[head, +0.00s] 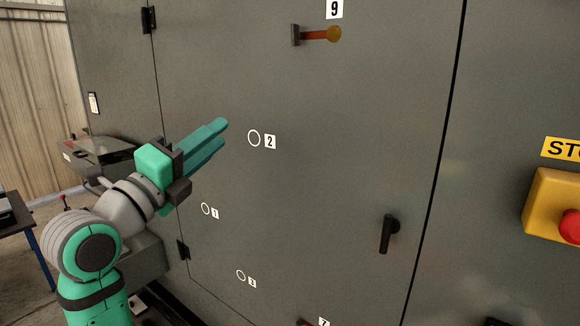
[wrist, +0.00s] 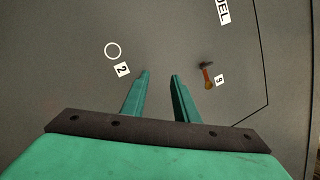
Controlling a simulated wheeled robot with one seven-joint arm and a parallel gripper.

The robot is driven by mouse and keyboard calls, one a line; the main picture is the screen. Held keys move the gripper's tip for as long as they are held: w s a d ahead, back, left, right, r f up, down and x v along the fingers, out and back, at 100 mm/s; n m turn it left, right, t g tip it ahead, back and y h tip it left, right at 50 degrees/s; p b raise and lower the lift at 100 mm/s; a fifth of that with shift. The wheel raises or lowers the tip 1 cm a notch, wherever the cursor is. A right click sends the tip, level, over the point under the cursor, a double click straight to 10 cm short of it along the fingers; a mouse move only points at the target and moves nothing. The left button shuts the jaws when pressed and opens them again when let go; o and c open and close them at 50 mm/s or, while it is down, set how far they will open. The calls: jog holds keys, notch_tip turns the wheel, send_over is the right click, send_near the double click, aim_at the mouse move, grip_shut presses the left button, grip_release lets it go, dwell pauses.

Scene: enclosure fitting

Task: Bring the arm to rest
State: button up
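My gripper (head: 222,130) is raised in front of the grey enclosure door (head: 350,170), left of the ring mark labelled 2 (head: 254,138). Its green fingers point to the upper right in the head view. In the wrist view my gripper (wrist: 160,75) has its two fingers apart with only grey panel visible between them. It holds nothing. Whether the fingertips touch the panel cannot be told.
An orange-ended lever (head: 320,34) sits by label 9 at the top. A black handle (head: 389,233) is on the door's right. A yellow box with a red button (head: 570,227) is at far right. A dark-topped table (head: 18,222) stands at left.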

notch_tip(320, 180, down, 36)
jog(key=w+d+n+t+y, duration=0.15)
jog(key=n+y, duration=0.65)
jog(key=n, duration=1)
jog(key=s+d+f+n+g+y, duration=0.1)
jog(key=s+d+f+n+y, duration=0.15)
jog(key=s+f, duration=0.5)
jog(key=s+d+f+n+g+y, duration=0.1)
jog(key=s+d+f+n, duration=0.3)
jog(key=f, duration=0.6)
jog(key=s+d+f+n+g, duration=0.15)
jog(key=s+f, duration=0.25)
jog(key=s, duration=0.6)
jog(key=s+d+f+n, duration=0.25)
jog(key=s+f, duration=0.25)
jog(key=s, duration=0.5)
jog(key=s+d+r+g+h, duration=0.1)
jog(key=s+d+r, duration=0.1)
jog(key=s, duration=1.1)
jog(key=shift+n, duration=0.45)
jog(key=shift+h, duration=0.25)
